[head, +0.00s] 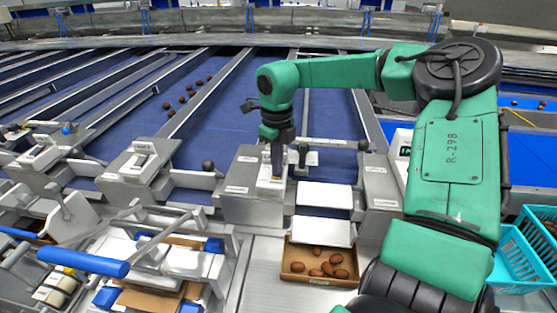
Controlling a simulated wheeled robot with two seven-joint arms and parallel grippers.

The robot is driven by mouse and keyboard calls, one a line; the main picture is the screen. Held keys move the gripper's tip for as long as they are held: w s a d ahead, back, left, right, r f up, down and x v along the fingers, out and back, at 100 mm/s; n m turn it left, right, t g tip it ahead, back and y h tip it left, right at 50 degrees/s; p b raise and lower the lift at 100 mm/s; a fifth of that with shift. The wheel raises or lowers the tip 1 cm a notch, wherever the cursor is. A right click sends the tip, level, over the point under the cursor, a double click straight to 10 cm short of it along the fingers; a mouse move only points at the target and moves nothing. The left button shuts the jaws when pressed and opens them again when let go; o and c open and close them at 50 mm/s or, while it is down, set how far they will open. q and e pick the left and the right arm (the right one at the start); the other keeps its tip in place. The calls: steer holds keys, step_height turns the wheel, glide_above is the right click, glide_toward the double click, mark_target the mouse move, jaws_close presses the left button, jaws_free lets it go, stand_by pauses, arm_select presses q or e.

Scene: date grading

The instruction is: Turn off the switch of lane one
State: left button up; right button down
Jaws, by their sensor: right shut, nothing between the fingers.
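My right gripper (277,172) is shut and empty. It points down at the white switch plate (270,186) on top of a grey control box (248,208). Its fingertips hide part of the plate, and I cannot tell whether they touch it or which way the switch is set. Similar boxes with white switch plates stand to the left, one in the middle left (140,165) and one at the far left (40,152). The labels are too small to read, so I cannot tell the lane numbers. My left gripper is not in view.
A cardboard box with several brown dates (283,262) sits below a white chute (323,231). More dates (190,90) lie on a blue lane. A black-knobbed lever (303,156) stands right of the gripper. Turquoise crates (512,262) are at the right.

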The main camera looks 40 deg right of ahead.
steer(key=shift+f+b, duration=0.35)
steer(key=shift+f, duration=0.15)
steer(key=shift+r+p, duration=2.35)
steer(key=shift+r, duration=1.25)
steer(key=shift+f, duration=0.1)
